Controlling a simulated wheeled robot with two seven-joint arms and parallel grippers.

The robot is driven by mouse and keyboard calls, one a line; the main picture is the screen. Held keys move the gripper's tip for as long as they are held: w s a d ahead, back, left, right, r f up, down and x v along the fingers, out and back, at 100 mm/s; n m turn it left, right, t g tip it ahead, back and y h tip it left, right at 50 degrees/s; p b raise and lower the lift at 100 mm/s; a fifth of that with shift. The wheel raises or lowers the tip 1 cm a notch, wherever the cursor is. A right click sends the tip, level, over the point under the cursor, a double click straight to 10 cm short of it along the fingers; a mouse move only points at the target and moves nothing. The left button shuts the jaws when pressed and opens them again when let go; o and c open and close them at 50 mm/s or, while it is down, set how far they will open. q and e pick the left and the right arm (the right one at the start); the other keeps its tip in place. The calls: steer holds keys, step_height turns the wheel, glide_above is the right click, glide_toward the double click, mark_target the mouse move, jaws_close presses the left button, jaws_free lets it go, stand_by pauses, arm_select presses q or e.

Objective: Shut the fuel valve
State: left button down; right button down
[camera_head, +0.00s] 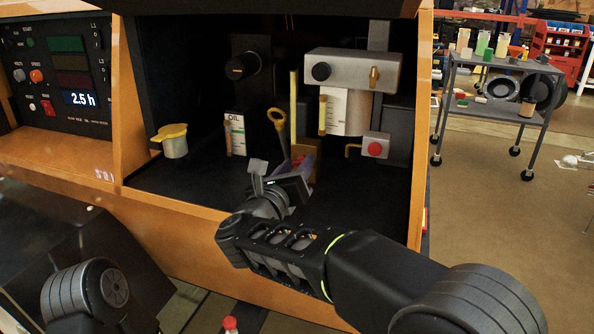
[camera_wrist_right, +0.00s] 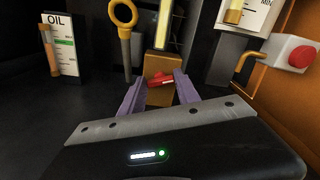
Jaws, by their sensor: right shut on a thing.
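The fuel valve is a brass block (camera_wrist_right: 163,65) with a red handle (camera_wrist_right: 161,80) on its near face, at the foot of a yellow sight tube. In the head view the block (camera_head: 315,173) stands inside the dark bay, partly hidden by my gripper. My right gripper (camera_head: 302,166) reaches into the bay. In the wrist view its purple fingers (camera_wrist_right: 159,84) are on both sides of the red handle and shut on it. The handle lies roughly crosswise between them in that view. My left gripper is out of view; only part of my left arm shows at lower left.
A ring-topped yellow dipstick (camera_head: 277,119) and an oil gauge (camera_head: 235,134) stand left of the valve. A red push button (camera_head: 375,149) is on a grey box to the right. A yellow-lidded filler (camera_head: 174,140) is at the left. The orange bay frame (camera_head: 421,120) borders the right side.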

steer(key=shift+n, duration=1.2)
steer(key=c, duration=0.9)
jaws_free()
steer(key=shift+p+v, duration=0.4)
steer(key=shift+v, duration=3.55)
